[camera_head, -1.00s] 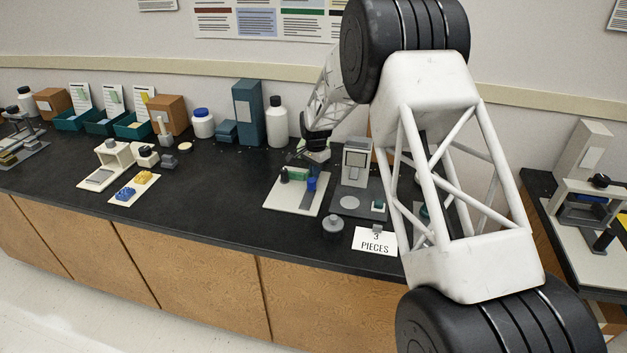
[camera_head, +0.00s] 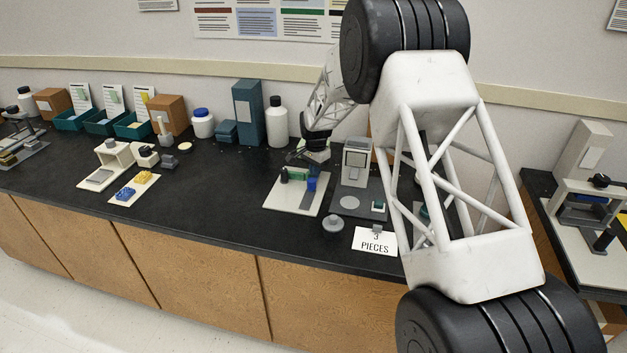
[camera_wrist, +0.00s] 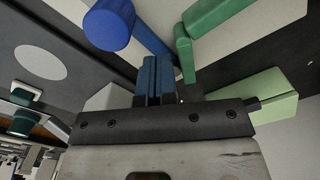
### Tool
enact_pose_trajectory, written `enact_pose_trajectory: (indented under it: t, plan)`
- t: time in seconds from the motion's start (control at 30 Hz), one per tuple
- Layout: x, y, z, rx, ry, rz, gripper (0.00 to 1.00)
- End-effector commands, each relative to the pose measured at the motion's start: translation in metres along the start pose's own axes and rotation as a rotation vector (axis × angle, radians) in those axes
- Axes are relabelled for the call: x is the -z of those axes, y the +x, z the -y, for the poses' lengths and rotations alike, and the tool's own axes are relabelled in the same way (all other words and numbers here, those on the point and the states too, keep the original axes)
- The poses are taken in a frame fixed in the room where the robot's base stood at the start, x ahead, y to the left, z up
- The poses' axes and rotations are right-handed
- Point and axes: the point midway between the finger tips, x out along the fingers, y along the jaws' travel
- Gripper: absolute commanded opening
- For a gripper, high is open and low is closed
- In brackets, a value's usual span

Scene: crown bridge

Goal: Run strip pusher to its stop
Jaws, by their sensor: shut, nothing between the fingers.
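The strip fixture is a pale plate (camera_head: 286,200) on the black bench in the head view. It carries a green block (camera_head: 298,174), an upright blue piece (camera_head: 311,184) and a dark post (camera_head: 284,176). My gripper (camera_head: 300,158) is low over the back of this plate, its tips hard to make out. In the wrist view my gripper (camera_wrist: 157,68) is shut, its two narrow blue fingers side by side with nothing between them. A blue round-ended piece (camera_wrist: 110,25) lies ahead to the left, green bars (camera_wrist: 212,18) to the right. Contact cannot be told. Which part is the pusher is unclear.
A grey device (camera_head: 355,164) stands just right of the plate, with a "3 PIECES" card (camera_head: 375,241) and a grey knob (camera_head: 333,224) in front. A white bottle (camera_head: 276,122) and teal binder (camera_head: 248,112) stand behind left.

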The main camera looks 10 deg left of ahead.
Motion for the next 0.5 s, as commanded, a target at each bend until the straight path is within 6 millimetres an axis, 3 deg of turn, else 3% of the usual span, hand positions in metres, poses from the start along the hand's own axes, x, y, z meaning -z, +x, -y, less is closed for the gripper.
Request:
enact_pose_trajectory:
  t: [0.5]
  plan:
    - [-0.0066,-0.0004,-0.0035,0.000,0.000,0.000,0.00]
